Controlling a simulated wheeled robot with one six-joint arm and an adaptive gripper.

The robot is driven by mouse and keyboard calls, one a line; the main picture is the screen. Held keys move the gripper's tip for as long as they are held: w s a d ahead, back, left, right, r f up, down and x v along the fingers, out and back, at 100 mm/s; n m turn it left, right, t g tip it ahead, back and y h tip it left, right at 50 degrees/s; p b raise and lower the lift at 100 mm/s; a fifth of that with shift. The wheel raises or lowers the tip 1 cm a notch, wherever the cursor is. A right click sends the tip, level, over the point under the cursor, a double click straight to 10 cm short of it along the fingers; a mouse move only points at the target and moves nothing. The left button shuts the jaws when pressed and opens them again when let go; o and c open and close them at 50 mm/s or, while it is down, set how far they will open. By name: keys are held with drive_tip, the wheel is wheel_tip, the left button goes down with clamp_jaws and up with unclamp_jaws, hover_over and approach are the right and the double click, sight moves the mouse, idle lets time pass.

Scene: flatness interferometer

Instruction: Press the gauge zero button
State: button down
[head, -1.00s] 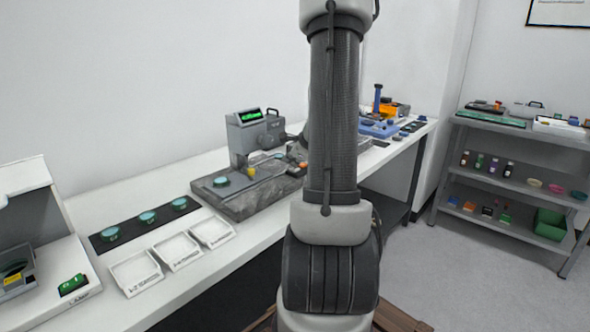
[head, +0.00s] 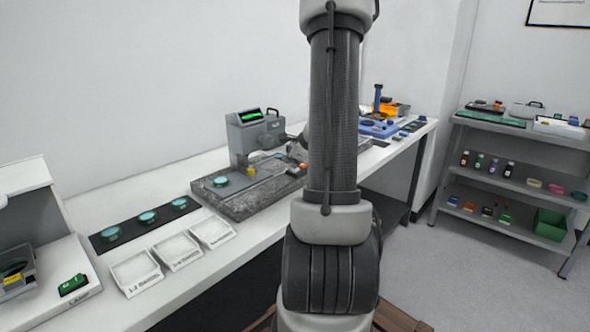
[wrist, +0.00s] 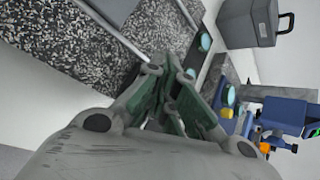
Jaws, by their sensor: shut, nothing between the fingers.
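The gauge (head: 255,134) is a grey box with a lit green display, standing at the back of a speckled granite plate (head: 235,205) in the head view. I cannot make out its zero button for certain. A teal disc (head: 221,181) and a small yellow piece (head: 251,171) are on the granite in front of it. In the head view my arm hides most of the gripper and the granite's right end.
A dark strip with several teal discs (head: 147,217) and white labelled trays (head: 177,252) lie left of the granite. Blue equipment (head: 378,128) stands farther along the bench. A grey shelf unit (head: 510,175) is at the right, with open floor before it.

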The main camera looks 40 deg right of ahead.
drive_tip(key=shift+r, duration=0.65)
drive_tip(key=shift+r, duration=2.5)
